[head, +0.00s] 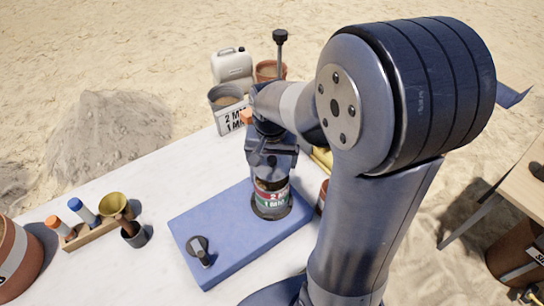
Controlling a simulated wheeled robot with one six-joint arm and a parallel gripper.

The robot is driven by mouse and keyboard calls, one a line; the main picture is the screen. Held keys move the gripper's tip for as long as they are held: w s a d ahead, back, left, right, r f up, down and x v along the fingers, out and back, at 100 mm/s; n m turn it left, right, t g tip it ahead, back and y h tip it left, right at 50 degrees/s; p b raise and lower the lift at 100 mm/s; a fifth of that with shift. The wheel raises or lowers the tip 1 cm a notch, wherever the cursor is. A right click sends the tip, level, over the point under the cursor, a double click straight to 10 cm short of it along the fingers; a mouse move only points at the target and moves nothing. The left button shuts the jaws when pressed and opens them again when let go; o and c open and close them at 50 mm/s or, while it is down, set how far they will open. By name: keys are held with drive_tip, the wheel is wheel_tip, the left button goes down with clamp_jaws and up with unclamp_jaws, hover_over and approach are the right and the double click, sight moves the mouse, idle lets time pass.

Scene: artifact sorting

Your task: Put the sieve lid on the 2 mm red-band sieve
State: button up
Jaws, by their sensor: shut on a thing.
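The sieve stack (270,199) stands upright on the blue mat (185,225). Its upper sieve has a red band (272,187) marked 2. A green band marked 1 MM is below it, above a dark round base. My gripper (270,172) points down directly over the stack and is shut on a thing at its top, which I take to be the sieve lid. The lid is almost wholly hidden by the jaws. I cannot tell whether it touches the red-band sieve's rim.
A dark knobbed tool (200,251) lies on the mat. A rack with vials (82,232), a brass funnel (113,205) and a dark cup (134,235) stand left. A labelled grey bucket (228,106) stands behind. The white tabletop (165,180) between is clear.

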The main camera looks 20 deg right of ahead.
sight(272, 170)
drive_tip(key=shift+f+b, duration=0.8)
drive_tip(key=shift+f, duration=0.65)
drive_tip(key=shift+f+b, duration=0.7)
drive_tip(key=shift+f, duration=0.2)
idle(0.3)
drive_tip(key=o, duration=0.7)
drive_tip(key=shift+o, duration=0.2)
drive_tip(key=shift+r, duration=0.1)
drive_tip(key=r, duration=0.3)
drive_tip(key=s+r, duration=0.1)
drive_tip(key=r, duration=0.6)
drive_tip(key=shift+s+a+r, duration=0.15)
drive_tip(key=shift+a+r, duration=0.1)
drive_tip(key=shift+r, duration=0.1)
drive_tip(key=shift+f, duration=0.15)
